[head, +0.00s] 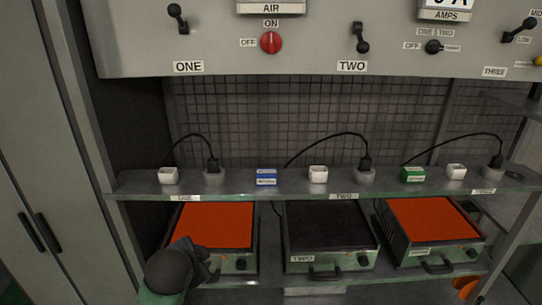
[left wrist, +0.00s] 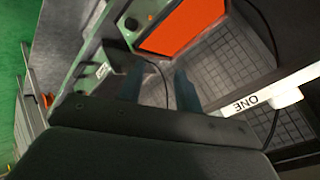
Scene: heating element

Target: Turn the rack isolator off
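The grey control panel (head: 330,62) runs across the top of the head view. A round red knob (head: 270,42) sits on it below the AIR display, with ON printed above it and OFF to its left; which way it is turned is too small to tell. No label reading "rack isolator" is legible. My left gripper (head: 204,262) is low at the left, in front of the heater under shelf label ONE and well below the panel. In the left wrist view its two fingers (left wrist: 158,85) stand apart with nothing between them. My right gripper is not in view.
Black levers (head: 360,38) and a black OFF knob (head: 433,47) are also on the panel. The shelf (head: 330,183) holds sockets, plugs and small blocks. Below are heaters: orange-topped left (head: 215,225) and right (head: 432,218), dark middle (head: 327,226). A cabinet (head: 40,150) stands left.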

